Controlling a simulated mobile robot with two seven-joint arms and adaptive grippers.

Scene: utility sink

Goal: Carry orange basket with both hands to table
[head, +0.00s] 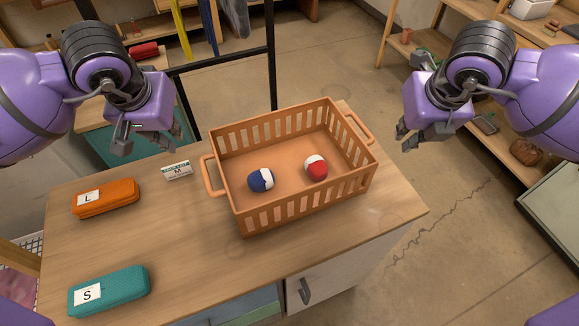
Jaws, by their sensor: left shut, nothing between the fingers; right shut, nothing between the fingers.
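The orange basket (303,207) sits on the wooden cabinet top (180,235) in the middle of the head view. It has slatted walls and a loop handle at its left and right ends. Inside lie a blue-and-white ball (261,180) and a red-and-white ball (316,167). My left gripper (122,146) is shut and empty, up and to the left of the basket's left handle. My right gripper (403,140) is shut and empty, to the right of the right handle. Neither touches the basket. I cannot tell which surface is the table the task names.
An orange case marked L (107,199), a teal case marked S (108,291) and a small card marked M (177,170) lie left of the basket. A black metal frame (271,60) stands behind. Wooden shelves (480,60) stand at the back right. Concrete floor (450,245) is open at right.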

